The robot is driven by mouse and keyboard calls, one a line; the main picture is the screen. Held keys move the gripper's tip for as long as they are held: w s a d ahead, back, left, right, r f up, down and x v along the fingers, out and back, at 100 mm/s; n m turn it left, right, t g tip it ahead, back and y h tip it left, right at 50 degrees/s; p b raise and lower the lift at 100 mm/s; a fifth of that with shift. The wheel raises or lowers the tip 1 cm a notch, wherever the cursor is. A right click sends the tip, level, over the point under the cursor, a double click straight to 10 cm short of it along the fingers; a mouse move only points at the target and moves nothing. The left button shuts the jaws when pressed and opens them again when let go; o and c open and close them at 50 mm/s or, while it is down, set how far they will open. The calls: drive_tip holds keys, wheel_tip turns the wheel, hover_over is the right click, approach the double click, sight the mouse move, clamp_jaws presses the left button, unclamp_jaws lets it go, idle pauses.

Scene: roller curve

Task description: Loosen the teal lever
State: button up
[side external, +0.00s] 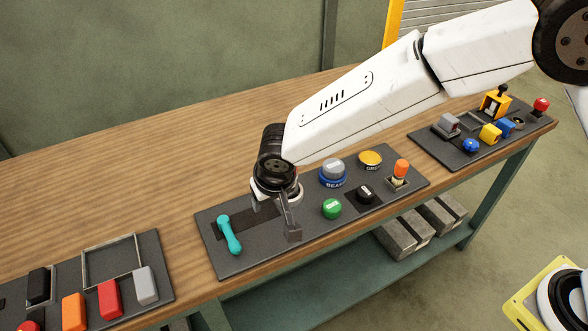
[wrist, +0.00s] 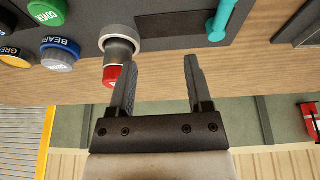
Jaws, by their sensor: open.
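The teal lever (side external: 229,236) stands at the left end of the middle dark panel (side external: 232,262), beside a dark recessed plate. In the wrist view the teal lever (wrist: 222,18) shows at the top, right of centre and cut off by the frame edge. My gripper (side external: 276,220) is over the panel, to the right of the lever in the side view. In the wrist view my gripper (wrist: 160,58) has its fingers apart with nothing between them. The lever is beyond the right fingertip, apart from it.
A grey knob with a red part (wrist: 119,46) is near my left fingertip in the wrist view; my gripper seems to hide it in the side view. A green button (side external: 332,208), blue-grey knob (side external: 333,172) and orange switch (side external: 401,170) stand rightward. Other panels flank this one.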

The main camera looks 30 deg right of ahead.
approach(231, 237)
drive_tip(key=shift+f+t, duration=0.4)
drive_tip(key=shift+f, duration=0.3)
drive_tip(key=shift+w+d+f, duration=0.1)
drive_tip(key=shift+f, duration=0.05)
drive_tip(key=shift+x, duration=3.7)
clamp_jaws()
